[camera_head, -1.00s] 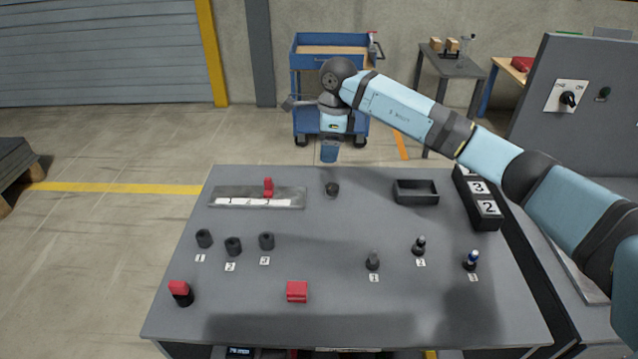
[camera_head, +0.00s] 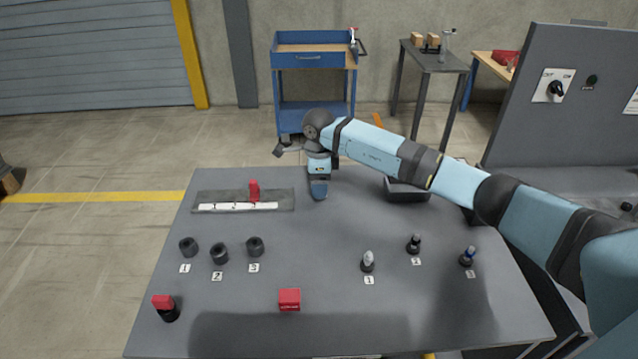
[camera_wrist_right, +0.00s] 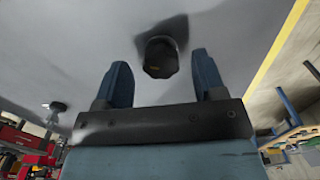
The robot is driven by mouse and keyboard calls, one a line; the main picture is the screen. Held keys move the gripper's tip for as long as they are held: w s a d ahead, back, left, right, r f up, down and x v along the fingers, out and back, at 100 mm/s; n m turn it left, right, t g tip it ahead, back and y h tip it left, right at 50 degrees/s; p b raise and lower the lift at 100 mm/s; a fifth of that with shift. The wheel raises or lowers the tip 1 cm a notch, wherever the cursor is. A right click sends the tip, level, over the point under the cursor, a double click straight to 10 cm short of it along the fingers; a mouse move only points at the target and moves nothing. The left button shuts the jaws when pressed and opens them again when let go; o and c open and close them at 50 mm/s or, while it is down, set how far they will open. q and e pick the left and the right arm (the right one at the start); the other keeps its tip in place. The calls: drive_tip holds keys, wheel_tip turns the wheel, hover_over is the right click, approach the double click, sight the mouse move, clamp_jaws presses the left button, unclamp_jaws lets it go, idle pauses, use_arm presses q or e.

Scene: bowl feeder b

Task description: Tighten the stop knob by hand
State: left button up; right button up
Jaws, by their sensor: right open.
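A red upright piece (camera_head: 254,190), which may be the stop with its knob, stands on a grey rail plate with a numbered white strip (camera_head: 236,205) at the back left of the table. My right gripper (camera_head: 319,188) points down over the back middle of the table, right of the rail. In the right wrist view its two blue fingers (camera_wrist_right: 160,78) are open. A dark round piece (camera_wrist_right: 160,58) shows in the gap just beyond the fingertips; contact cannot be told. In the head view the gripper hides that piece. My left gripper is not in view.
Several dark cylinders (camera_head: 220,253) stand at the left, and small pegs (camera_head: 368,261) at the right. A red block (camera_head: 289,299) and a red-topped black piece (camera_head: 165,307) are near the front. A dark tray (camera_head: 407,190) sits right of the gripper, partly behind my arm.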

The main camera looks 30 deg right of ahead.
drive_tip(key=shift+f, duration=0.6)
drive_tip(key=c, duration=0.9)
drive_tip(key=shift+c, duration=0.2)
